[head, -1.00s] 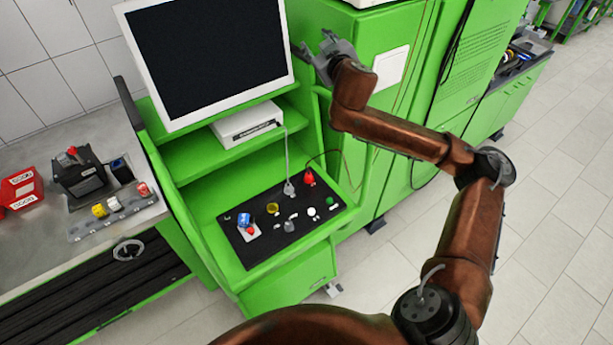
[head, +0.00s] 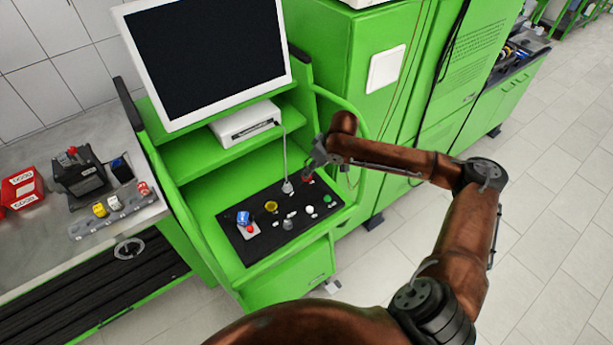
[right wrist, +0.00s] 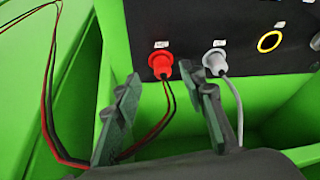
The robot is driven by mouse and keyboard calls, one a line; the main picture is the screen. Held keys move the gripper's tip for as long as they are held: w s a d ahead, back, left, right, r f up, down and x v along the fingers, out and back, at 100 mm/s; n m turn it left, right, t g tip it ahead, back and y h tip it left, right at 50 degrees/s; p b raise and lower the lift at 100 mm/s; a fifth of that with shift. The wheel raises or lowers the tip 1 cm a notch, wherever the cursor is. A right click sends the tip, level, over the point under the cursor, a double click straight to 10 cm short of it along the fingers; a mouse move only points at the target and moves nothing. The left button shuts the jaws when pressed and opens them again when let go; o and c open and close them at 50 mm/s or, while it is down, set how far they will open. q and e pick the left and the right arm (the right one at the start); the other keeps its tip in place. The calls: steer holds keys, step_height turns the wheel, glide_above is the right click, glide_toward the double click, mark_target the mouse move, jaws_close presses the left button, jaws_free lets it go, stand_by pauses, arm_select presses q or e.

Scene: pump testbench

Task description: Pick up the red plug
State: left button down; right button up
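The red plug (right wrist: 161,65) is seated in the black panel in the right wrist view, with dark red and black wires hanging from it. In the head view only a bit of the red plug (head: 308,181) shows behind my gripper. My right gripper (right wrist: 165,92) is open, with its two fingers apart and the plug ahead of and between them. It does not touch the plug in that view. In the head view my right gripper (head: 313,165) hovers at the panel's back right corner. My left gripper is not in view.
A grey plug (right wrist: 214,61) with a grey cable sits beside the red one, near the right finger. The black panel (head: 262,246) carries several buttons. The monitor (head: 208,55) stands above it. A green cabinet (head: 350,110) rises to the right.

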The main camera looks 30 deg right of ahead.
steer(key=x, duration=0.4)
steer(key=shift+w+a+f, duration=0.1)
steer(key=shift+w+a, duration=0.1)
steer(key=shift+s, duration=0.1)
steer(key=shift+c, duration=0.6)
jaws_close()
steer(key=shift+r, duration=0.55)
step_height(320, 180, up, 2)
steer(key=shift+r, duration=0.1)
steer(key=s+r, duration=0.9)
steer(key=s, duration=0.5)
steer(key=shift+d+r, duration=0.15)
steer(key=shift+r, duration=0.25)
